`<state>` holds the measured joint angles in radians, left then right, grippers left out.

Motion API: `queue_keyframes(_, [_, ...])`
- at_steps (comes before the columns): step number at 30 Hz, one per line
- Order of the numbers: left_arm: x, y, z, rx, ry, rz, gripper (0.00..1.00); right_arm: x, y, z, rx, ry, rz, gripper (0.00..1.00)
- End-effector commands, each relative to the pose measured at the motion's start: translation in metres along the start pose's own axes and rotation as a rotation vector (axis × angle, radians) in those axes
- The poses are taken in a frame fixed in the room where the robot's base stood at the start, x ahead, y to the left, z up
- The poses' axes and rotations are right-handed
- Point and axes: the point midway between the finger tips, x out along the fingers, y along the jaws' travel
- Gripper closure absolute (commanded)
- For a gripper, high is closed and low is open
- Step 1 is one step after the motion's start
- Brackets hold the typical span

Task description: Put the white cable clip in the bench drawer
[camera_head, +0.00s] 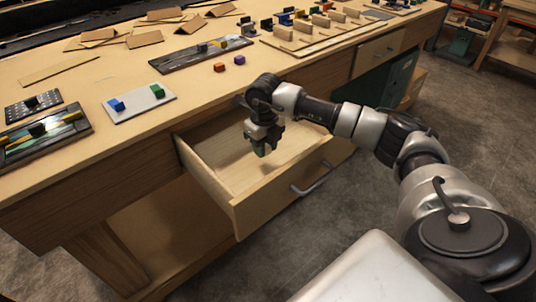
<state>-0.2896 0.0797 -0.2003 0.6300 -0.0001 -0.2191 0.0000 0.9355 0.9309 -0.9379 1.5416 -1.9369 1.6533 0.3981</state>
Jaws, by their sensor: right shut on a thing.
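The bench drawer (280,184) is pulled open at the front of the bench, and its inside looks empty where I can see it. My right gripper (262,148) is over the open drawer, pointing down. It is shut on a small dark greenish thing (262,150), mostly hidden by the fingers. I cannot tell whether it touches the drawer floor. I cannot make out a white cable clip anywhere. My left gripper is not in view.
On the bench top (60,75) lie a pale board (138,104) with a blue and a green block, dark trays, an orange block (219,67), a purple block (240,60) and cardboard pieces. A second, closed drawer (379,50) is farther right.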

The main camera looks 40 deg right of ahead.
Motion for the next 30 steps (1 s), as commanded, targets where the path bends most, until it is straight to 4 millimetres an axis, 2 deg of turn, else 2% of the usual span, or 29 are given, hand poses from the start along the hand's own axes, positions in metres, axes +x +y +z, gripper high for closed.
queue_keyframes(5, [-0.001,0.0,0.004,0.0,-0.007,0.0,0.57,0.013,0.0,0.0,0.0,0.0,0.0,0.94])
queue_keyframes(12, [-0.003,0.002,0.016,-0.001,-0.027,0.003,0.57,0.044,0.0,0.0,0.001,0.001,-0.001,0.94])
queue_keyframes(23, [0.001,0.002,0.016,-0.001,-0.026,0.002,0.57,0.05,-0.001,0.0,0.001,0.0,-0.001,0.94])
queue_keyframes(24, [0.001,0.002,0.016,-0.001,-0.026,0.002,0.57,0.05,-0.001,0.0,0.001,0.0,-0.001,0.68])
queue_keyframes(29, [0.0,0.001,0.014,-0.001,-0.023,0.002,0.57,0.049,-0.001,0.0,0.001,0.0,-0.001,0.44])
queue_keyframes(30, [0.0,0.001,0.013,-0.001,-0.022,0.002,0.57,0.049,-0.001,0.0,0.001,0.0,-0.001,0.44])
